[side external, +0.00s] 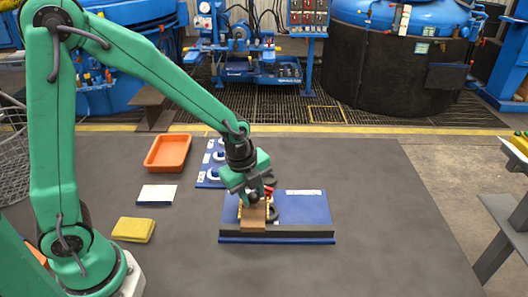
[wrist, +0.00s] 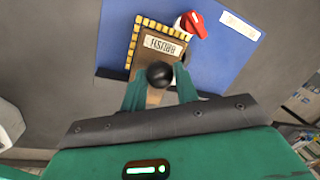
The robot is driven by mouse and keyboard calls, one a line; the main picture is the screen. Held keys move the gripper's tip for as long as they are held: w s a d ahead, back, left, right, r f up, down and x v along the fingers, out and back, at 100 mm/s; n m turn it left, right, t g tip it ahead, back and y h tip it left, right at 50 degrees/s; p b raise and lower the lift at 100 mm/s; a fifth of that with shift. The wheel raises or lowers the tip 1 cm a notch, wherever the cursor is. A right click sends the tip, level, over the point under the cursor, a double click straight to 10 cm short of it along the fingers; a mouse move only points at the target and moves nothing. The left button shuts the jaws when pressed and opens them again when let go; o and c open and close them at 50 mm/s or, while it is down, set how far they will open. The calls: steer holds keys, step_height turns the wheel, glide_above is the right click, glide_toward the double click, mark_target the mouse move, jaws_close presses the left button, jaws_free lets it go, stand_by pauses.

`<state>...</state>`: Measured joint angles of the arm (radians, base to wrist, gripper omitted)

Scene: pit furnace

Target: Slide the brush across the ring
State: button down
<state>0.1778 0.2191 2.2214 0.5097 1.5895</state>
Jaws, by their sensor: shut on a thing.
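The brush (side external: 252,217) is a brown block with yellow bristles along its edges. In the wrist view the brush (wrist: 163,45) shows a label and a black ball knob. My gripper (side external: 253,197) is shut on the brush; in the wrist view its green fingers (wrist: 160,82) stand on both sides of the knob. The brush is at the blue board (side external: 310,210), which also fills much of the wrist view (wrist: 235,65). A dark, rounded thing (side external: 274,214), apparently the ring, lies just right of the brush, partly hidden. I cannot tell whether they touch.
A red knob (wrist: 194,25) is beside the brush. A dark ledge (side external: 280,236) runs along the board's front. An orange tray (side external: 168,153), a yellow cloth (side external: 133,230), a white-and-blue pad (side external: 157,193) and a blue holder with white rings (side external: 214,158) lie left. The right mat is clear.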

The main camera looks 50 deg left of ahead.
steer(key=shift+s+a, duration=0.55)
steer(key=shift+a, duration=0.1)
steer(key=c, duration=1.1)
jaws_free()
steer(key=shift+o, duration=0.2)
steer(key=shift+r, duration=0.15)
step_height(320, 180, up, 8)
steer(key=s, duration=0.1)
steer(key=shift+s+f, duration=0.25)
steer(key=shift+a, duration=0.15)
